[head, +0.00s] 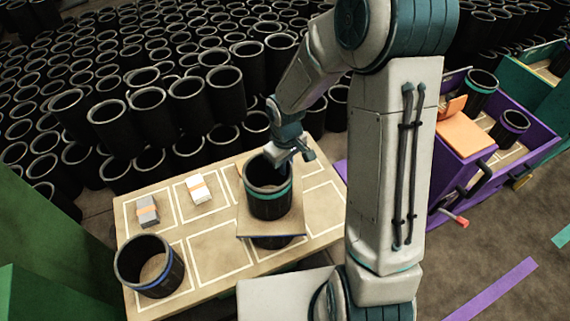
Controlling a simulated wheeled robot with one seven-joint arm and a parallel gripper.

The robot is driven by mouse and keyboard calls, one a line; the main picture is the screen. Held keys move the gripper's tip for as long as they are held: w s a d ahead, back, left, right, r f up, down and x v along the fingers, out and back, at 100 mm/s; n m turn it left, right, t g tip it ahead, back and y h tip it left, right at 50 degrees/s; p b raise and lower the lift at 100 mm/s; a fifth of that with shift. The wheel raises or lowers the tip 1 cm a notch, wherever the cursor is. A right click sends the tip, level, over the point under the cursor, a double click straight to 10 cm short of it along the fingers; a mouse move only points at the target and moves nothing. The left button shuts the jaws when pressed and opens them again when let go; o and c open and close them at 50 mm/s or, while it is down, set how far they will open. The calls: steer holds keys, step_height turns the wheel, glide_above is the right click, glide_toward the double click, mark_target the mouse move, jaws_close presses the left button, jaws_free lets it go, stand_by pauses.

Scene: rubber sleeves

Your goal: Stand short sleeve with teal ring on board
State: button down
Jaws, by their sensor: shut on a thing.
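A short black sleeve with a teal ring (268,202) stands upright over a small square board (243,229). I cannot tell whether its base touches the board. My gripper (284,160) is shut on the far right part of this sleeve's rim; the fingertips are partly hidden. The board lies across the top of another black sleeve (272,243), whose lower part shows under the board's front edge.
The table (218,243) has white-outlined cells. A blue-ringed sleeve (150,283) stands at its front left; a grey block (148,203) and a white block (196,183) lie behind. Many black sleeves crowd the back. A purple cart (455,173) holding ringed sleeves stands right.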

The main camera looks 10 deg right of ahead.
steer(key=c, duration=1.6)
jaws_free()
steer(key=shift+f, duration=0.1)
steer(key=shift+o, duration=0.2)
step_height(320, 180, up, 12)
steer(key=shift+r+p, duration=0.15)
steer(key=shift+p, duration=0.35)
steer(key=s+d+r+m+t, duration=0.1)
steer(key=s+d+r+m, duration=0.2)
steer(key=s, duration=0.5)
steer(key=s+d+r+m+t, duration=0.2)
steer(key=s+d+r+m, duration=0.1)
steer(key=s+r, duration=0.3)
steer(key=shift+s+d+r+m, duration=0.15)
steer(key=shift+s+d+m, duration=0.3)
steer(key=shift+s, duration=0.6)
